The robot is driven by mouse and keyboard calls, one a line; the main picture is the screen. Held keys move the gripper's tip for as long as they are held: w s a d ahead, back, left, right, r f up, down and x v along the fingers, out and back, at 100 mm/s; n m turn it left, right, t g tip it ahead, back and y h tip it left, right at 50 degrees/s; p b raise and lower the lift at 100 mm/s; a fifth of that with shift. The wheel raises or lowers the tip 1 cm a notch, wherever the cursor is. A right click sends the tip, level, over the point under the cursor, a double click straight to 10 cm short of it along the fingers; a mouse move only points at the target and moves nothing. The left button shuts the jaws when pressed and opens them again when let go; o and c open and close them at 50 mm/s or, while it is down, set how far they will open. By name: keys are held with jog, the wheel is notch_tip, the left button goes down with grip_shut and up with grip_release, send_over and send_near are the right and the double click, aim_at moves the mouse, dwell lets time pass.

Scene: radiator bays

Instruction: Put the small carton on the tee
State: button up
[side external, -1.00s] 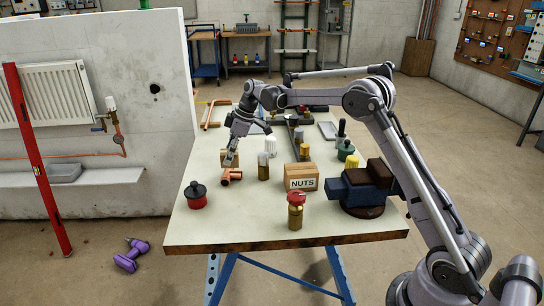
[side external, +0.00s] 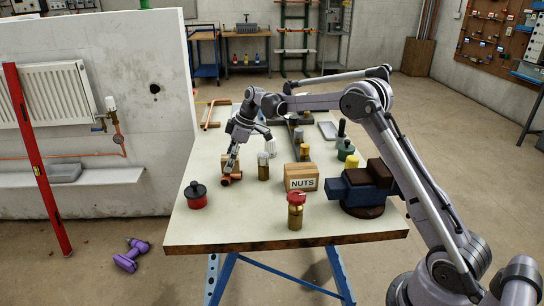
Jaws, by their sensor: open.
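The small brown carton (side external: 225,160) is at the left part of the bench top, partly hidden behind my gripper. The copper tee (side external: 231,177) lies just in front of it in the picture. My gripper (side external: 230,165) is open, with its fingers pointing down at the carton and the tee. The fingers overlap the carton in this view. I cannot tell whether they touch it, or whether the carton rests on the tee or behind it.
A larger carton marked NUTS (side external: 301,177) stands right of the tee, with a brass-coloured cylinder (side external: 263,166) between. A dark red-and-black pot (side external: 196,195) stands front left, a red-capped brass valve (side external: 295,211) in front, and a blue vise (side external: 362,188) at right.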

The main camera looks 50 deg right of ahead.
jog(key=v, duration=1.1)
jog(key=s+a+r+m+h, duration=0.1)
jog(key=s+a+r+m, duration=0.1)
jog(key=s+a+r, duration=0.4)
jog(key=s+a+f+m+t, duration=0.1)
jog(key=s+f+m, duration=0.1)
jog(key=s, duration=0.6)
jog(key=s+a+f+m+t+h, duration=0.1)
jog(key=s+f, duration=0.3)
jog(key=s, duration=0.5)
jog(key=s+a+f+m+t+h, duration=0.1)
jog(key=s+a+f+m+t, duration=0.1)
jog(key=s, duration=0.7)
jog(key=shift+a+f+m, duration=0.45)
jog(key=shift+a+m, duration=0.3)
jog(key=shift+m, duration=0.25)
